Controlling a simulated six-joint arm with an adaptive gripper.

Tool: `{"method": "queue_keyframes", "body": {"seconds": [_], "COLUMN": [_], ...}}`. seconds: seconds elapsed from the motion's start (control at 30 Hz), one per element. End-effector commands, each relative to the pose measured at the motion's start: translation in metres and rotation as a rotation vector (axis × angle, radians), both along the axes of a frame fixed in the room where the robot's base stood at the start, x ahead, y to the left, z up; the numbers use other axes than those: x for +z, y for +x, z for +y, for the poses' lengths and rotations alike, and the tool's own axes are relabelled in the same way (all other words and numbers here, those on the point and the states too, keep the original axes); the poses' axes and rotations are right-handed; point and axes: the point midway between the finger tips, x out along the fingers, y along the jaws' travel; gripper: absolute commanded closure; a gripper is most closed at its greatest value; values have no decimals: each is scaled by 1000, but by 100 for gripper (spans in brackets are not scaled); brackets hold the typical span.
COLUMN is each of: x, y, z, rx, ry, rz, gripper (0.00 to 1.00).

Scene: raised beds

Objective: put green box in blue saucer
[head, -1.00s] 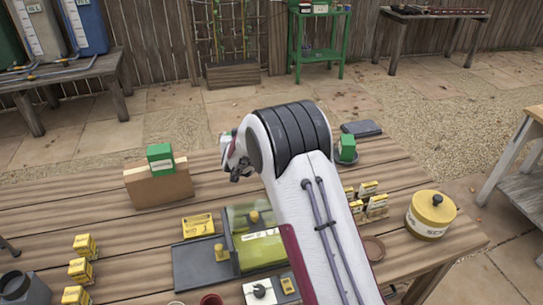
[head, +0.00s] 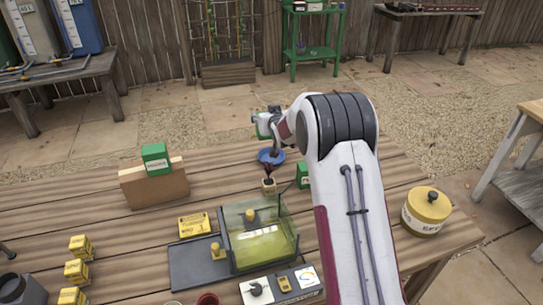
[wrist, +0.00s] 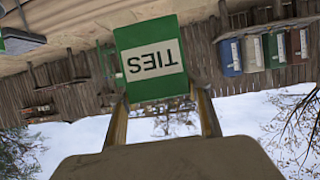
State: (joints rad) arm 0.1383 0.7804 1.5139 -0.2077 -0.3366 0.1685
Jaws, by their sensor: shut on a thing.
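My gripper (head: 268,122) is shut on a green box (wrist: 150,60), which has a white label reading TIES in the wrist view. In the head view only a small green part of this box (head: 262,122) shows beside the gripper. The blue saucer (head: 270,157) lies near the far edge of the wooden table, just below the gripper in the picture. The box is apart from the saucer, and its exact height above it is hard to tell. The saucer does not show in the wrist view.
A small pot with a dark plant (head: 268,186) stands in front of the saucer. Another green box (head: 303,176) is partly hidden by my arm. A third green box (head: 155,158) sits by a wooden block (head: 153,186) at left. A yellow canister (head: 427,212) stands at right.

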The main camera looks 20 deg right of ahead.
Motion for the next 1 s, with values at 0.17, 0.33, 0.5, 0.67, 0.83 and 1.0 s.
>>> {"method": "queue_keyframes", "body": {"seconds": [0.17, 0.33, 0.5, 0.67, 0.83, 1.0], "x": [2, 2, 1, -2, -3, -3], "y": [1, 2, 2, 1, 1, 1], "z": [-7, -6, 0, 7, 7, 7], "rx": [24, 47, 70, 79, 70, 65], "ry": [-1, -1, 0, 2, 1, 0], "rz": [-1, -1, -1, 0, -1, -1], "gripper": [76, 76, 76, 76, 76, 76]}}
